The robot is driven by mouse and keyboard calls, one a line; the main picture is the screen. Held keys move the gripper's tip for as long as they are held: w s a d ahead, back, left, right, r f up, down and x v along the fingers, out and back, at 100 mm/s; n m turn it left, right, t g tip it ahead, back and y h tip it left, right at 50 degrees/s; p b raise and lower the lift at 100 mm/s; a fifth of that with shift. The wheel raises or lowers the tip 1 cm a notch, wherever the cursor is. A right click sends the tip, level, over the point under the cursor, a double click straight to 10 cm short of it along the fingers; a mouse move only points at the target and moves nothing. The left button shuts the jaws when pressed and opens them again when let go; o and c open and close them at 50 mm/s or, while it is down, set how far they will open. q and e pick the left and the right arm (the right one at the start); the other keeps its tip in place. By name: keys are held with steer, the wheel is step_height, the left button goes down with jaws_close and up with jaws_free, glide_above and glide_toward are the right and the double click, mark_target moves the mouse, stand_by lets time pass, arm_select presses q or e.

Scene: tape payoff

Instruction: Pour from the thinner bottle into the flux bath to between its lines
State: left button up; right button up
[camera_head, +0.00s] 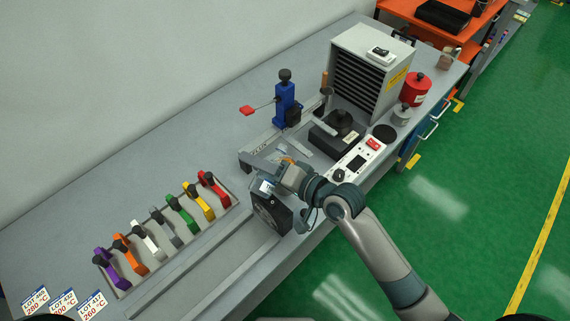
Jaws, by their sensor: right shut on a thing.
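My right gripper (283,169) reaches in from the lower right over the bench. It is shut on what appears to be the thinner bottle (267,187), mostly hidden by the gripper; a pale label with blue shows, and the bottle looks tilted. The flux bath (247,161) appears to be the low grey trough with dark lettering just left of and behind the gripper. Its lines and the liquid level are too small to tell. I cannot tell whether liquid is flowing. My left gripper is not in view.
A black fan-like box (271,213) stands just below the gripper. A blue stand (286,104), a vented cabinet (371,70), a red can (414,89) and a white control panel (358,160) are behind and right. Coloured clamps (183,213) fill a tray at left.

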mark_target(268, 158)
steer(key=shift+w+d+r+n, duration=0.1)
steer(key=shift+w+r+n, duration=0.25)
steer(key=shift+n, duration=0.35)
steer(key=shift+r+t, duration=0.1)
steer(key=shift+t, duration=0.2)
stand_by(0.7)
steer(key=n, duration=0.1)
steer(key=r+n+t+p, duration=0.1)
steer(key=n, duration=0.1)
steer(key=w+n, duration=0.1)
steer(key=n, duration=0.1)
steer(key=shift+d+r+t, duration=0.15)
steer(key=shift+r+t, duration=0.25)
steer(key=n, duration=0.1)
steer(key=n+t+b, duration=0.1)
steer(key=n, duration=0.3)
steer(key=shift+s+a+f+y, duration=0.1)
steer(key=shift+s+a+y, duration=0.2)
steer(key=shift+s+a, duration=0.1)
